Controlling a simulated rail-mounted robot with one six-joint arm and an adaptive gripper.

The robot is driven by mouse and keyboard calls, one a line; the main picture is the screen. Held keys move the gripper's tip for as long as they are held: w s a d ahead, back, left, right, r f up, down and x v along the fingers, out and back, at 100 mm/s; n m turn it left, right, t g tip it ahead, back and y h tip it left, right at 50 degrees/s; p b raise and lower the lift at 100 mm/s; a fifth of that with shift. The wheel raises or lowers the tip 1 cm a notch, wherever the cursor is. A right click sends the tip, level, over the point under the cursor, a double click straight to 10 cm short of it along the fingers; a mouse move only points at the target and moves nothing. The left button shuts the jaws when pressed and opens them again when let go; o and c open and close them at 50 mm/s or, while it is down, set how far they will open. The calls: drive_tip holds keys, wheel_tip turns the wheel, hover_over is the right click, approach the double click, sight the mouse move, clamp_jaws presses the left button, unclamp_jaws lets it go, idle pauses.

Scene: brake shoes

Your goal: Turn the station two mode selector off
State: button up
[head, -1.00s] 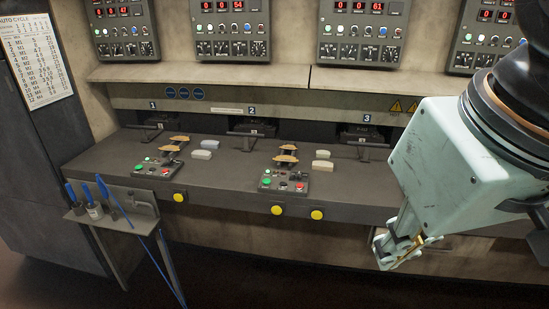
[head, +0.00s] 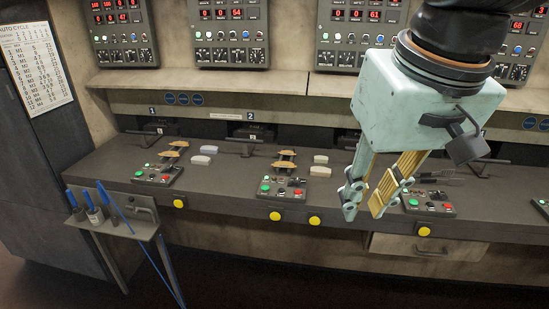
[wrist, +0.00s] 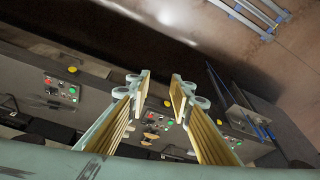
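The station two control panel (head: 283,188) sits on the counter's front, below the "2" label (head: 250,116), with green and red buttons and small dark controls. Its mode selector and setting are too small to make out. A wall panel (head: 228,35) above also carries several knobs, and I cannot tell whether the selector is there. My gripper (head: 363,208) is open and empty, pointing down in front of the counter, right of the station two panel. In the wrist view, the open fingers (wrist: 159,80) frame part of that panel (wrist: 155,122).
Station one's panel (head: 158,174) is left and station three's panel (head: 428,203) right. Brake shoes (head: 286,160) and pale blocks (head: 320,171) lie on the counter. Yellow buttons (head: 314,220) line its front edge. A small shelf with blue-handled tools (head: 95,213) stands front left.

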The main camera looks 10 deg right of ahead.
drive_tip(key=w+r+m+p, duration=0.1)
drive_tip(key=w+r+p, duration=0.15)
drive_tip(key=w, duration=0.55)
drive_tip(key=w+r+p, duration=0.1)
drive_tip(key=w+p, duration=0.2)
drive_tip(key=w, duration=0.5)
drive_tip(key=m+g+p, duration=0.2)
drive_tip(key=g+p, duration=0.1)
drive_tip(key=p, duration=1.2)
hover_over(297, 180)
wheel_tip(297, 180, down, 21)
drive_tip(key=shift+f, duration=0.15)
drive_tip(key=shift+f+p, duration=0.75)
drive_tip(key=shift+f, duration=6.05)
